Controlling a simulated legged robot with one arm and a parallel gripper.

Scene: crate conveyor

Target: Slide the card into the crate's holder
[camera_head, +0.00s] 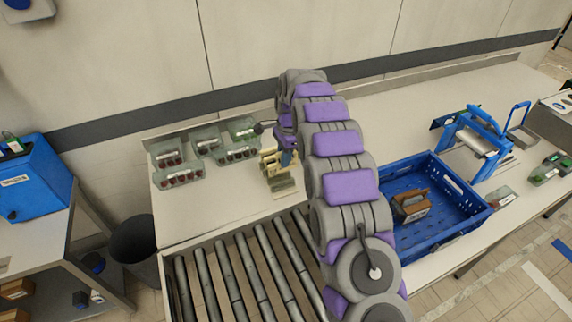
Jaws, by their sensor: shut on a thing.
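The blue crate (462,186) stands on the bench at the right, with a brown block-like object (411,206) inside it. Pale and greenish flat pieces (284,184) show in the rack's front part.
Several clear bins (178,174) with small dark red items stand left of the rack. A roller conveyor (245,270) runs in front. A blue device (478,138) stands behind the crate at the right. My arm covers the bench between rack and crate.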

